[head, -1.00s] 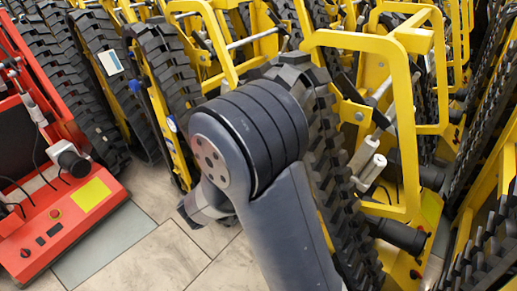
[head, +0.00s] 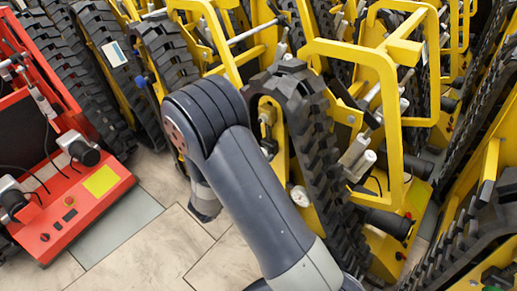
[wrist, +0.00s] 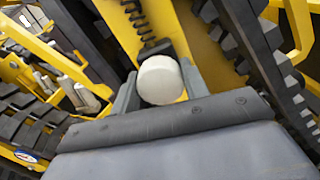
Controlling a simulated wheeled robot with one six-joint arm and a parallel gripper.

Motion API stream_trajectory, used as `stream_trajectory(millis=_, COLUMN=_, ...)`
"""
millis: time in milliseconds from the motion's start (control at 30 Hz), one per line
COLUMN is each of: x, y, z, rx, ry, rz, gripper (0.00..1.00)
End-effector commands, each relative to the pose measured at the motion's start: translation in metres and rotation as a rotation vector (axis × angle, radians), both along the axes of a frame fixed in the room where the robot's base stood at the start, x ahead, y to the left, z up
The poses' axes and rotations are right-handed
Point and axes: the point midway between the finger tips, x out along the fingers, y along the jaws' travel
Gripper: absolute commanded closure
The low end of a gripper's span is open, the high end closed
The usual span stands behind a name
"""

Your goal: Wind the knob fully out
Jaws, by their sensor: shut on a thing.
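In the wrist view a pale, round knob (wrist: 161,81) sits between the two grey fingers of my gripper (wrist: 159,74). The gripper is shut on it, one finger on each side. Behind the knob, a dark threaded or coiled rod (wrist: 142,22) runs along a yellow carrier frame (wrist: 190,40). How far the knob is wound cannot be told. In the head view my grey arm covers the middle, and I cannot make out the gripper's fingers or the held knob there.
Yellow tracked carriers with black rubber tracks (head: 315,140) stand close together at the centre and right. A white round part (head: 299,195) shows on one of them. A red machine (head: 75,205) stands at the left. Some tiled floor (head: 150,245) is clear between them.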

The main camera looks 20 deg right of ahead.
Motion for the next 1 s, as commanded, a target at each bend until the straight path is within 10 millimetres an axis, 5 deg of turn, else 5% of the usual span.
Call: stream_trajectory(millis=1000, x=-0.0002, y=0.0001, z=0.001, rx=-0.566, ry=0.785, rz=0.0, gripper=0.8)
